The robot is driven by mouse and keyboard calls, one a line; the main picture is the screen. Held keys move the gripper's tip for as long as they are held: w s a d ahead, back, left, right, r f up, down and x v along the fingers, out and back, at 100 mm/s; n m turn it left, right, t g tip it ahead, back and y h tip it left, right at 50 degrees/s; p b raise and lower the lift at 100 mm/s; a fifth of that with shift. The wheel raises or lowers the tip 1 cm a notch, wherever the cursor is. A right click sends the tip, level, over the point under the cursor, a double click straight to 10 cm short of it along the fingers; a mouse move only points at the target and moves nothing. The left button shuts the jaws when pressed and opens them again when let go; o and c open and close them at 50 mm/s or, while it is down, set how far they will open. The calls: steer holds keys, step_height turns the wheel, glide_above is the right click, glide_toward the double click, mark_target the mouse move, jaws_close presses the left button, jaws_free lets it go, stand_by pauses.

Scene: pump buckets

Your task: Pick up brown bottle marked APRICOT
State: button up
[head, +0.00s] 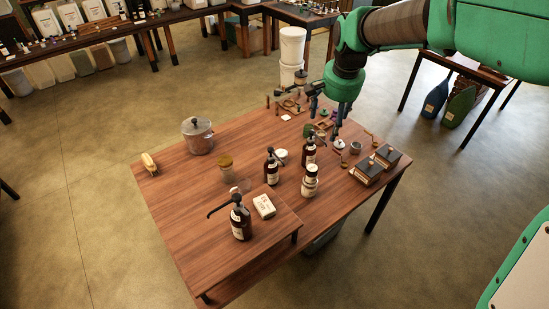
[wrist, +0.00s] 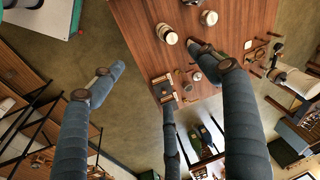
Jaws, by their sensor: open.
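Several brown pump bottles with pale labels stand upright on the wooden table. My gripper (head: 325,120) is open and empty above the table's far right part, beyond the bottles. Its spread fingers also show in the wrist view (wrist: 158,72), with no bottle between them.
A lidded metal pot (head: 198,137), an amber jar (head: 225,168), a white-labelled jar (head: 309,183) and a pale box (head: 264,206) share the wooden table (head: 175,215). Dark boxes (head: 367,171) stand at its right edge. White buckets (head: 292,47) are behind. The table's left part is mostly clear.

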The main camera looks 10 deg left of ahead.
steer(key=w+a+f+m+g+p, duration=0.1)
steer(key=w+a+f+m+p, duration=0.1)
steer(key=w+a+f, duration=0.85)
steer(key=m+g+p, duration=0.2)
glide_above(271, 156)
steer(key=shift+h, duration=0.3)
steer(key=f, duration=1.7)
steer(key=shift+w+d+f, duration=0.1)
steer(key=shift+w+f, duration=0.15)
steer(key=shift+f, duration=0.4)
steer(key=shift+f, duration=4.3)
steer(key=shift+f, duration=0.1)
steer(key=shift+f, duration=2.5)
